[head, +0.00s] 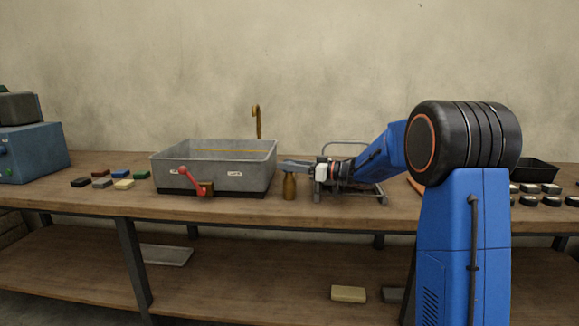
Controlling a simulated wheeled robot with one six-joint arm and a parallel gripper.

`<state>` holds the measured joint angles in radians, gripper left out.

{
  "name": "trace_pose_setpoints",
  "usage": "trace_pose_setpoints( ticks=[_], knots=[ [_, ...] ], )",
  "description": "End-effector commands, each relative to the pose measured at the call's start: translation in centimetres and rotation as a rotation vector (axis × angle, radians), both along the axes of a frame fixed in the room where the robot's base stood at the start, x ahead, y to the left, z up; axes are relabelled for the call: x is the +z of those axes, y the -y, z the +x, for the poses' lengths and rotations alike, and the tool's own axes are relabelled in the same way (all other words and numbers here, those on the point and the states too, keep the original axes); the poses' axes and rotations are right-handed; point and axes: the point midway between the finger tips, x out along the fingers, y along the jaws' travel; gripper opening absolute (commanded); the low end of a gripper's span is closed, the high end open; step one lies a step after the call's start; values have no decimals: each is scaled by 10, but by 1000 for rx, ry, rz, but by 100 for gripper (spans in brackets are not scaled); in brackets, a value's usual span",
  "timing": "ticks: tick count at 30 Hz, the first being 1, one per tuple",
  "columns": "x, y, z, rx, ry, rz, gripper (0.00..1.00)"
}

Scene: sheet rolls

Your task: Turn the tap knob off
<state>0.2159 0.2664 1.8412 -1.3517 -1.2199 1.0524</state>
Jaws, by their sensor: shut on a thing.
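A grey metal sink (215,177) stands on the workbench, left of centre. A red lever-like knob (194,183) with a ball end sits at its front, tilted up to the left from a brass fitting (207,188). A curved brass spout (257,122) rises behind the sink. My gripper (287,166) is right of the sink, pointing left, well apart from the red knob. It is shut at the neck of a brown bottle (289,188), which is upright; the fingers hide its top. I cannot tell whether the bottle's base touches the bench.
A grey wire rack (369,197) stands beneath my wrist. Several small coloured blocks (121,174) lie left of the sink, with a blue machine (33,153) farther left. A black tray (534,170) and several dark round pieces (528,200) are at the right. The bench front (240,207) is clear.

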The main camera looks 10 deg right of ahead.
Motion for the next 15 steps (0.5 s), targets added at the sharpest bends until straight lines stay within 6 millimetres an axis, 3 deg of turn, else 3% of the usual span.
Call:
trace_pose_setpoints(
  ticks=[6, 7, 9, 15],
  knots=[
    [-1, 0, 0, 0, -1, -1, 13],
    [-1, 0, 0, 0, -1, -1, 38],
    [-1, 0, 0, 0, 0, 0, 54],
    [0, 0, 0, -1, 0, 0, 54]
  ],
)
